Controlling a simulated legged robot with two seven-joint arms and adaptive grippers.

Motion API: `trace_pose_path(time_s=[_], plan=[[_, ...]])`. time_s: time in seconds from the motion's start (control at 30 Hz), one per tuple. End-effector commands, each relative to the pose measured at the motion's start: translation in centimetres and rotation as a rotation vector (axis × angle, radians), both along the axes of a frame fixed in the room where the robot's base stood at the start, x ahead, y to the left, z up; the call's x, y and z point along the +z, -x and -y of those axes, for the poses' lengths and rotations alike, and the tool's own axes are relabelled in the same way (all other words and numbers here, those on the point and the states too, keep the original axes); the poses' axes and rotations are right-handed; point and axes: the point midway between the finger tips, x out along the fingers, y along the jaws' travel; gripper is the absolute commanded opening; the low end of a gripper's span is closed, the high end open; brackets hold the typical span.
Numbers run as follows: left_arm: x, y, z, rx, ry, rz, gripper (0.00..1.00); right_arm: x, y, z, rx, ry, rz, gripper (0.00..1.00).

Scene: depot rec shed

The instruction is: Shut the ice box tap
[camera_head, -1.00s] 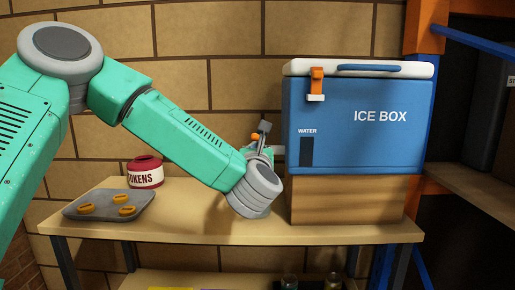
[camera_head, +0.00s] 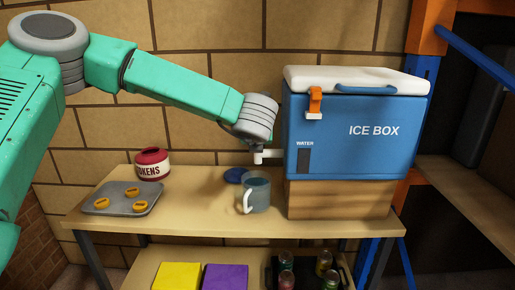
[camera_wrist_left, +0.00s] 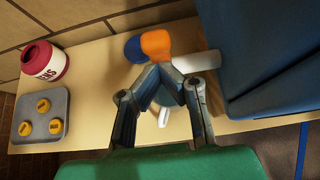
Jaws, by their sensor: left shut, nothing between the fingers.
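The blue ice box (camera_head: 350,138) stands on a wooden block at the right of the table. Its white tap (camera_head: 268,156) sticks out from its left side and also shows in the wrist view (camera_wrist_left: 197,63). The orange tap lever (camera_wrist_left: 157,43) shows in the wrist view; in the head view my wrist hides it. My left gripper (camera_wrist_left: 160,70) is shut and empty, its fingertips close by the lever; I cannot tell whether they touch. A grey-blue mug (camera_head: 258,196) stands below the tap, partly behind my fingers in the wrist view. My right gripper is not in view.
A round blue disc (camera_head: 235,175) lies behind the mug. The table front (camera_head: 200,222) is clear. Bottles stand on the lower shelf.

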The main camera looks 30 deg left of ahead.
Motion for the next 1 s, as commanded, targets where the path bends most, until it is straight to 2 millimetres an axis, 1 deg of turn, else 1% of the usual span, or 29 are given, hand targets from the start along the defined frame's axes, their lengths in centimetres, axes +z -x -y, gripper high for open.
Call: trace_pose_path(time_s=[0.17,0.5,1.0], plan=[[0.2,0.0,0.0,0.001,-0.001,0.003,0.0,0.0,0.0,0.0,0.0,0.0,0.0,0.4],[1.7,0.0,0.0,0.001,-0.002,0.004,0.0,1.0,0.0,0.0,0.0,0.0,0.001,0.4],[1.6,-0.2,-0.2,0.001,-0.003,0.004,0.0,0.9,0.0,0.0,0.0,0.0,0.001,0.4]])
